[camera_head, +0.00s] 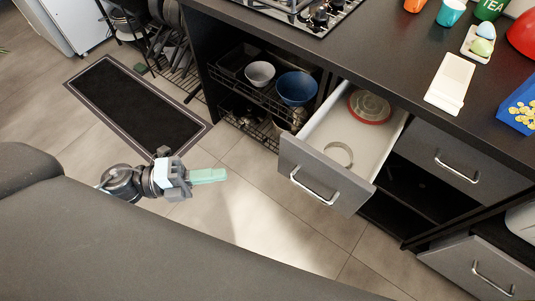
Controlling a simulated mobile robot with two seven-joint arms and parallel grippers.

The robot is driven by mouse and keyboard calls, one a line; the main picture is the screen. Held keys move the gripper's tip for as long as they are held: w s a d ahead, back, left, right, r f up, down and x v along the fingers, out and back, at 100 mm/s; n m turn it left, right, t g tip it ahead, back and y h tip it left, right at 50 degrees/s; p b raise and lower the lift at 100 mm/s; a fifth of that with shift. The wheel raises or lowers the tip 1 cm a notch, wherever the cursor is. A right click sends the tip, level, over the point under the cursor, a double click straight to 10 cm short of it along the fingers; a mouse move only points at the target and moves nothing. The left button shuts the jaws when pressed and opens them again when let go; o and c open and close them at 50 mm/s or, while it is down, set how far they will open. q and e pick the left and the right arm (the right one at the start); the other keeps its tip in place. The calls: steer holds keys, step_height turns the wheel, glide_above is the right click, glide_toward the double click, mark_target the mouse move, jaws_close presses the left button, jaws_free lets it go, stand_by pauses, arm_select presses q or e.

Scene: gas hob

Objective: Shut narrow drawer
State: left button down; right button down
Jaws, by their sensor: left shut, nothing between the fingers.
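A narrow grey drawer (322,182) with a silver bar handle (316,187) stands pulled out from the counter in the middle of the view. Inside it lie a round lid with a red rim (370,106) and a ring-shaped item (339,154). My left gripper (222,175) is shut and empty, with pale green fingers pointing right. It is apart from the drawer, to the left of its front panel. My right gripper is not in view.
Open wire shelves with a blue bowl (297,88) and a white bowl (260,73) sit left of the drawer. Another drawer (477,274) at the lower right stands out. Clear tiled floor (262,222) lies between my gripper and the drawer. A dark mat (137,107) lies at the left.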

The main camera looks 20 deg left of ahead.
arm_select(q)
steer(key=x, duration=0.3)
steer(key=w+x, duration=0.1)
steer(key=x, duration=0.3)
steer(key=w+a+x, duration=0.1)
steer(key=x, duration=0.3)
steer(key=shift+w+d, duration=0.1)
steer(key=shift+d, duration=0.05)
steer(key=shift+w+d, duration=0.1)
steer(key=shift+w, duration=0.3)
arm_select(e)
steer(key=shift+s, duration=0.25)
